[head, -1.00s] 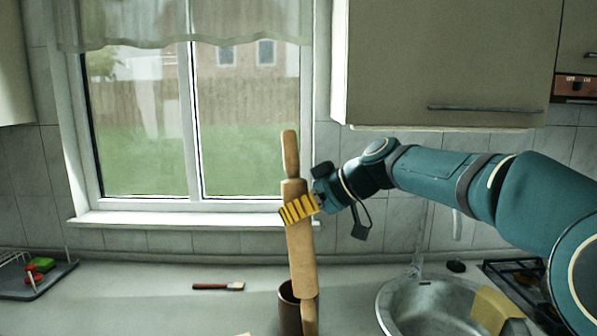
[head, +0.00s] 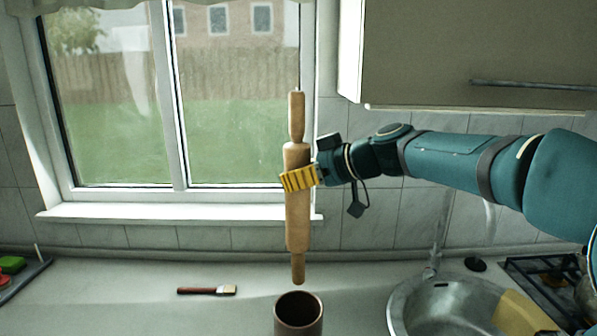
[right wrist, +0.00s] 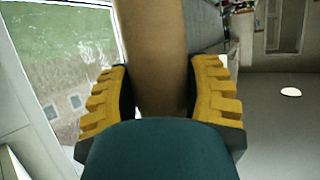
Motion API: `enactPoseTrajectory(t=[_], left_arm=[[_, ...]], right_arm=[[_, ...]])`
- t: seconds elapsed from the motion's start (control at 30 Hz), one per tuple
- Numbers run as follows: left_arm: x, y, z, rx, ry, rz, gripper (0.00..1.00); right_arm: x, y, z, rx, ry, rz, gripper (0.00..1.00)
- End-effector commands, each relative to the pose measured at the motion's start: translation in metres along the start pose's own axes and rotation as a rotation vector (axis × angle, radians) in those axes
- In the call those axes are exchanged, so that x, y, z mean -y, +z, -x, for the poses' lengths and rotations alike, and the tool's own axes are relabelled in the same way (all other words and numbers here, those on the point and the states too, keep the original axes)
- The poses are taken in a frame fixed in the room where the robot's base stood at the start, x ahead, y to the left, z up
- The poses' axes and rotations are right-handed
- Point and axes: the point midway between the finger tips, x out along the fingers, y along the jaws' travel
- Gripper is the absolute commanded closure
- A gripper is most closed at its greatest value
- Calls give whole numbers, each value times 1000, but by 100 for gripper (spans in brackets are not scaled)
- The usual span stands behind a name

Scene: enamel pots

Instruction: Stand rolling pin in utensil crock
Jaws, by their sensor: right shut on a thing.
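The wooden rolling pin (head: 298,215) hangs upright in the head view, its lower handle a little above the crock's mouth and apart from it. My right gripper (head: 298,179) is shut on the upper part of its barrel. In the right wrist view the barrel (right wrist: 155,60) runs between the two yellow fingers of the gripper (right wrist: 160,98). The brown utensil crock (head: 299,317) stands on the counter below the pin; its round opening shows and looks empty, and its base is cut off by the frame. My left gripper is not in view.
A brush with a red-brown handle (head: 205,291) lies on the counter left of the crock. A steel sink (head: 440,308) with a tap and a stove (head: 550,285) are at the right. A dish rack tray (head: 28,280) is at the far left. The window sill (head: 170,212) is behind.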

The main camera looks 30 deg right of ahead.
Motion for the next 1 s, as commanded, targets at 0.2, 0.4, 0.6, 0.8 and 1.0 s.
enactPoseTrajectory(t=[0.2, 0.4, 0.6, 0.8, 1.0], left_arm=[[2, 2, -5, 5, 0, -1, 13], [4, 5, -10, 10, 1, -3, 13], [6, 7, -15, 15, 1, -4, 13], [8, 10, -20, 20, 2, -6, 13], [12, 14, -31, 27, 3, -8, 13]], right_arm=[[0, 11, -5, 0, 1, 0, 91], [0, 24, -10, 0, 1, -1, 91], [0, 37, -16, 0, 0, -1, 91], [0, 50, -21, 0, -1, -1, 91], [0, 62, -27, -1, 0, 1, 91]])
